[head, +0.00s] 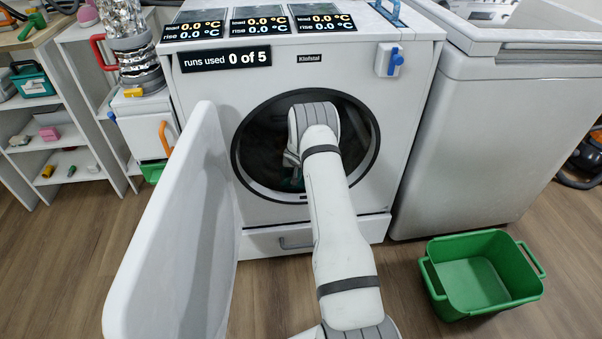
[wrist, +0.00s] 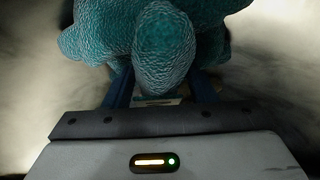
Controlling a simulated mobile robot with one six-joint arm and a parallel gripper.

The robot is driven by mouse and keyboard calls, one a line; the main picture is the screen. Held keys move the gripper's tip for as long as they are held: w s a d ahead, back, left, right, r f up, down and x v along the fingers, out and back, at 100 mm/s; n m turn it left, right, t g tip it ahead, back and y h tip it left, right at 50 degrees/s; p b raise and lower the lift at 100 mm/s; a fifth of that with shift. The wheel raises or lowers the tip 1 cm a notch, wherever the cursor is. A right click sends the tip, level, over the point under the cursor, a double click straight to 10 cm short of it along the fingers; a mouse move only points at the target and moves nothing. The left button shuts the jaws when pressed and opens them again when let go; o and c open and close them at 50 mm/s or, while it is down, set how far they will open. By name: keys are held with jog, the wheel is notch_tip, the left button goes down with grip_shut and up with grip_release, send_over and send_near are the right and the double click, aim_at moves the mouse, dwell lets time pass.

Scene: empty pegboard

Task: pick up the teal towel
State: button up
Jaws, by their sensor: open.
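The teal towel (wrist: 165,45) is a bunched, textured heap at the top middle of the wrist view. One rounded fold of it hangs toward the camera, between my gripper's two dark fingers. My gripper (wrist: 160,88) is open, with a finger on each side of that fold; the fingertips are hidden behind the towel. In the head view my arm reaches into the round opening of the white front-loading machine (head: 205,185).
The machine's large white door (head: 165,240) stands open at the left of my arm. A green basket (head: 480,280) sits on the floor at the right. A white chest-like appliance (head: 490,140) stands right of the machine. Shelves (head: 50,130) are at the left.

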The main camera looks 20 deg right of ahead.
jog(key=c, duration=0.9)
jog(key=shift+r, duration=0.1)
jog(key=shift+c, duration=0.2)
